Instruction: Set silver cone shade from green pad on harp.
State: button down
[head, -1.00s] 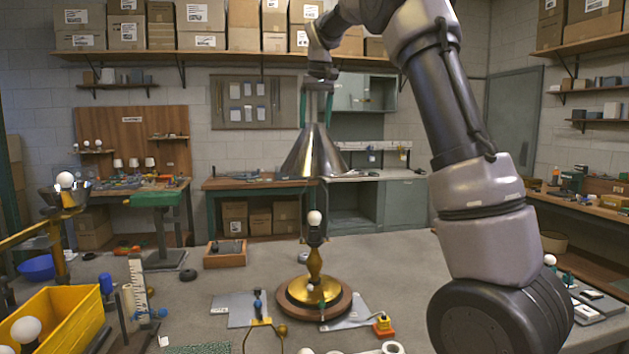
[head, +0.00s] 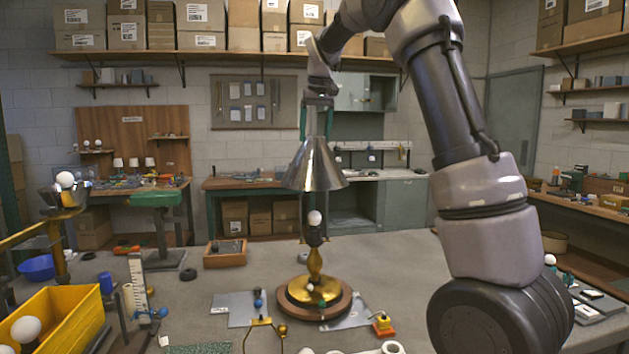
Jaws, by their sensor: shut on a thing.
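The silver cone shade (head: 314,168) hangs level, above the lamp in the middle of the table. My gripper (head: 316,128) is shut on its top and points straight down. The lamp has a gold stem and base (head: 314,285) on a round wooden turntable. A white bulb (head: 315,218) sits in a dark socket just under the shade's rim. The harp shows only as thin uprights beside the bulb; its top is hidden by the shade. I cannot tell whether the shade touches the harp. The green pad (head: 197,348) at the bottom edge shows no shade on it.
A yellow bin (head: 62,318) and a white ruled post (head: 138,284) stand at the left. Grey plates (head: 235,309) lie beside the turntable. A brass harp-like frame (head: 262,330) and a yellow-orange block (head: 383,325) are in front. The table behind the lamp is mostly clear.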

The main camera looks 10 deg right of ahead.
aim_at(315, 146)
jog(key=shift+f, duration=0.1)
jog(key=shift+f, duration=1.9)
jog(key=shift+f, duration=2.1)
jog(key=shift+f, duration=2.1)
grip_release()
